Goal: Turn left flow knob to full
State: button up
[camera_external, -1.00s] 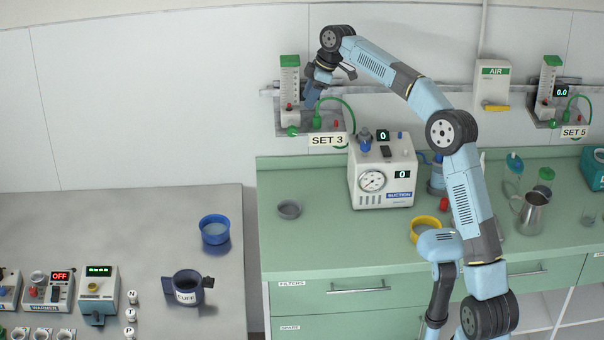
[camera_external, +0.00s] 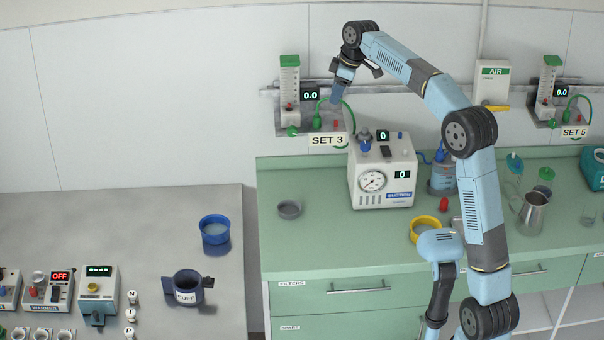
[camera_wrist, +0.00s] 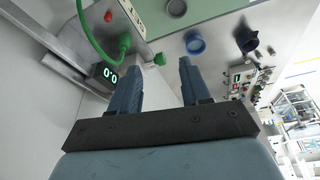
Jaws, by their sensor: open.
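The left flowmeter (camera_external: 290,84) is a clear tube on the wall unit marked SET 3, with a red bead low in it. Its green knob (camera_external: 293,131) is at the bottom, and its display (camera_external: 310,94) reads 0.0. My gripper (camera_external: 336,99) points down to the right of the flowmeter, above the green hose, apart from the knob. In the wrist view my gripper (camera_wrist: 160,66) is open and empty. A green knob (camera_wrist: 160,59) shows beyond the gap between the fingertips, and the display (camera_wrist: 108,76) is left of the fingers.
A green hose (camera_external: 349,108) loops beside the flowmeter. The suction unit (camera_external: 383,170) stands on the green counter below. A second flowmeter (camera_external: 548,80), marked SET 5, is at the right. A wall rail runs behind the units.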

jog(key=s+d+r+m, duration=0.1)
jog(key=s+d, duration=0.1)
jog(key=d, duration=0.3)
jog(key=s+d+r+m+t, duration=0.1)
jog(key=s+d+m, duration=0.1)
jog(key=d, duration=0.3)
jog(key=shift+d+r, duration=0.35)
jog(key=shift+r, duration=0.05)
jog(key=n+g+y, duration=0.1)
jog(key=n+g, duration=0.1)
jog(key=n, duration=0.4)
send_near(294, 127)
jog(key=x, duration=0.9)
jog(key=shift+a+f, duration=0.1)
jog(key=shift+f, duration=0.05)
grip_shut()
